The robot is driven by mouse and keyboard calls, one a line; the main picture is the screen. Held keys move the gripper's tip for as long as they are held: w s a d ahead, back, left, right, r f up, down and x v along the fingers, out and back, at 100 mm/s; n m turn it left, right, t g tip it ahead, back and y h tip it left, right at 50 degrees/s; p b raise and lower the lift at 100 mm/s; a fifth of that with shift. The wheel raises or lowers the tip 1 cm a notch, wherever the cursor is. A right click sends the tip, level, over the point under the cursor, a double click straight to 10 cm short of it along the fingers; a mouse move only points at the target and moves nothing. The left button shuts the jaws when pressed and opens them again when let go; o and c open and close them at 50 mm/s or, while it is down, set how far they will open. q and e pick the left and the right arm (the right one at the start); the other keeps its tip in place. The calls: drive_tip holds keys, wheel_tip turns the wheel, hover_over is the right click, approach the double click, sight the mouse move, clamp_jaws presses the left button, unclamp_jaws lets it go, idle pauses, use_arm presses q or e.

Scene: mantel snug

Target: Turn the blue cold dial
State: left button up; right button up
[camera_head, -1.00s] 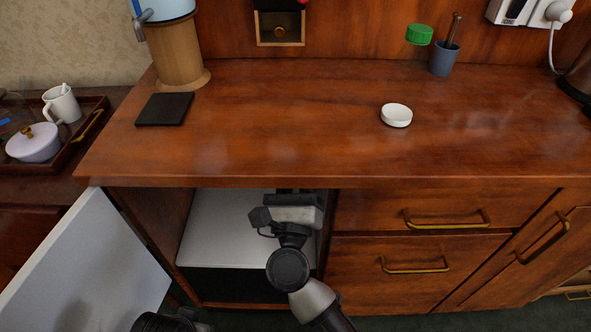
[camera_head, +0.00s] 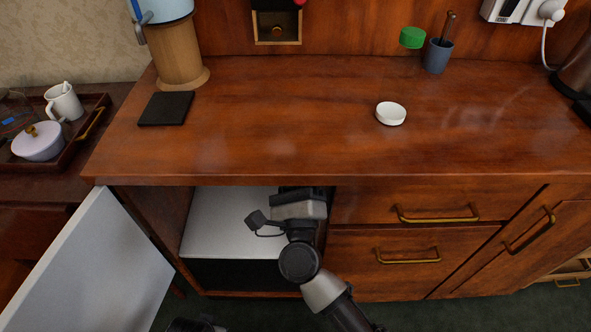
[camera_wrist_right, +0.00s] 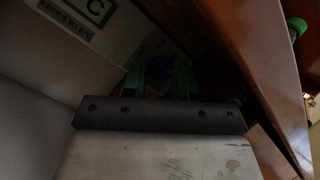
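The blue dial (camera_wrist_right: 184,66) shows dimly in the right wrist view, deep in the dark cabinet beside faint number marks. My right gripper (camera_wrist_right: 159,78) is inside the cabinet. Its two green-tinted fingers stand apart, pointing toward the dial, with the right finger close to it or overlapping it. I cannot tell whether they touch. In the head view my right gripper (camera_head: 299,203) reaches into the open white-lined compartment, its fingertips hidden under the countertop. The dial is hidden there too.
The white door (camera_head: 95,262) stands open at left. The countertop (camera_head: 270,135) overhangs the compartment; drawers (camera_head: 420,250) flank it at right. A white label (camera_wrist_right: 80,20) reads "KEEP 2 TO 5 °C". A white lid (camera_head: 391,113) and black mat (camera_head: 165,108) lie on top.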

drive_tip(key=o, duration=0.4)
